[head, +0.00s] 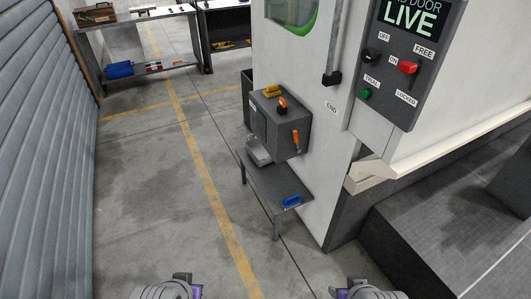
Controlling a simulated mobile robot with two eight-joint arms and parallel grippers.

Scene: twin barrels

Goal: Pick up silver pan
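A small silver-grey object (258,151), which may be the silver pan, sits at the far left part of a low grey side table (270,184), against a dark grey box. Its full shape is too small to make out. My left gripper (184,284) shows at the bottom edge, left of centre. My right gripper (350,287) shows at the bottom edge, right of centre. Both are far from the table, and their fingers are too cut off to tell open from shut.
The grey box (283,127) has orange handles and a yellow item on top. A blue item (291,202) lies on the side table's near end. A white machine wall (318,150) stands right, a shutter (45,150) left. The floor between is clear. Shelving (140,50) stands behind.

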